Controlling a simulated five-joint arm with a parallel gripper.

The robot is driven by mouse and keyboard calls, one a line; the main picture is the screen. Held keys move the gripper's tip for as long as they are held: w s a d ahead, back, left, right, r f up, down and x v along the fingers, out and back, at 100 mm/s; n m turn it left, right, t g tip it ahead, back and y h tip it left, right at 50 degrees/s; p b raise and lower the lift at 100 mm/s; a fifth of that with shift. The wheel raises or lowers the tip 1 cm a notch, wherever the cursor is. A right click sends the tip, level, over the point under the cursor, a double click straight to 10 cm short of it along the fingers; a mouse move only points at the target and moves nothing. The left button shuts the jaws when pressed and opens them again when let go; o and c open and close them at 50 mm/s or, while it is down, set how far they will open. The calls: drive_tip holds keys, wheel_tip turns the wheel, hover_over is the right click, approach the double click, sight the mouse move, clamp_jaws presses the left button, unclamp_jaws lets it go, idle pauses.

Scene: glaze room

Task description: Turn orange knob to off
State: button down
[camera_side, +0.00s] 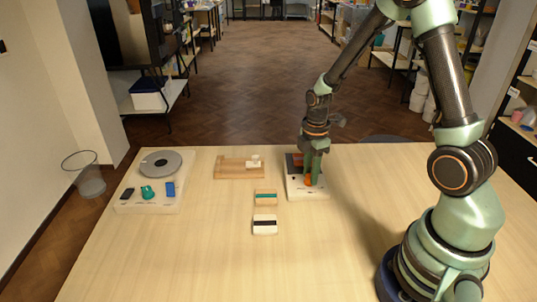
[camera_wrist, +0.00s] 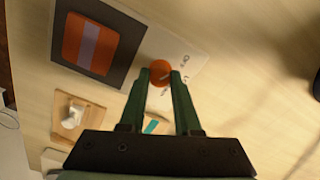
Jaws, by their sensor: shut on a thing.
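The orange knob (camera_wrist: 160,71) sits on a white panel (camera_wrist: 197,66) in the wrist view. The knob also shows low on the panel (camera_side: 293,193) in the side view, as an orange spot (camera_side: 308,180) partly hidden by my gripper. My gripper (camera_wrist: 163,76) points down with its two green fingers shut on the knob, one on each side. A pale pointer line shows on the knob's face. Small dark lettering is printed beside the knob, too blurred to read surely. In the side view my gripper (camera_side: 313,178) is down at the panel.
A dark square with an orange-red, pale-striped block (camera_wrist: 88,42) adjoins the knob. Left of the panel are a wooden board with a white piece (camera_side: 240,168), two small blocks (camera_side: 265,226), and a white unit with a grey disc (camera_side: 160,163).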

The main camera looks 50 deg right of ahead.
drive_tip(key=shift+r, duration=0.1)
idle(0.3)
drive_tip(key=c, duration=0.6)
unclamp_jaws()
wheel_tip(320, 180, up, 12)
